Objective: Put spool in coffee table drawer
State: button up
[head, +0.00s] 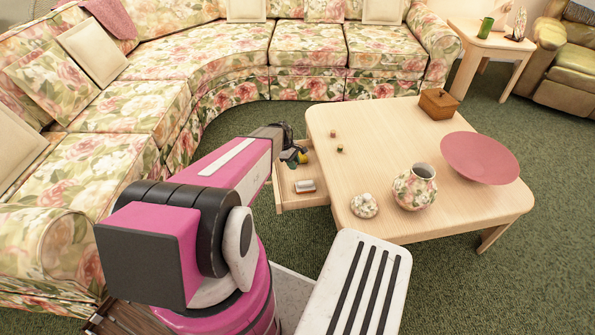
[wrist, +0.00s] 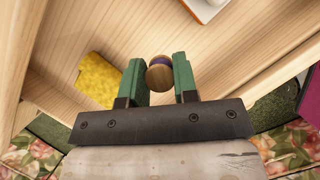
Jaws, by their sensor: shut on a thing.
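In the head view my gripper (head: 296,156) is over the coffee table drawer (head: 284,184), and the spool cannot be made out there. The drawer is pulled out from the left side of the coffee table (head: 380,130). Its pale wooden floor (wrist: 65,45) shows beneath the spool in the wrist view. How high the spool is above the floor is hard to tell.
In the drawer are a yellow item (wrist: 96,78) and a white item (head: 305,186). The tabletop holds two small objects (head: 333,133), a wooden box (head: 438,103), a pink bowl (head: 480,157), a floral vase (head: 414,186) and a lidded floral pot (head: 364,205). A floral sofa (head: 235,55) curves behind.

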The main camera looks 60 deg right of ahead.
aim_at(297, 174)
jog(key=shift+s+d+f, duration=0.5)
jog(key=shift+s+f, duration=0.1)
jog(key=shift+f, duration=1.9)
jog(key=shift+f, duration=0.1)
jog(key=o, duration=1)
jog(key=shift+c, duration=0.2)
jog(key=v, duration=1.2)
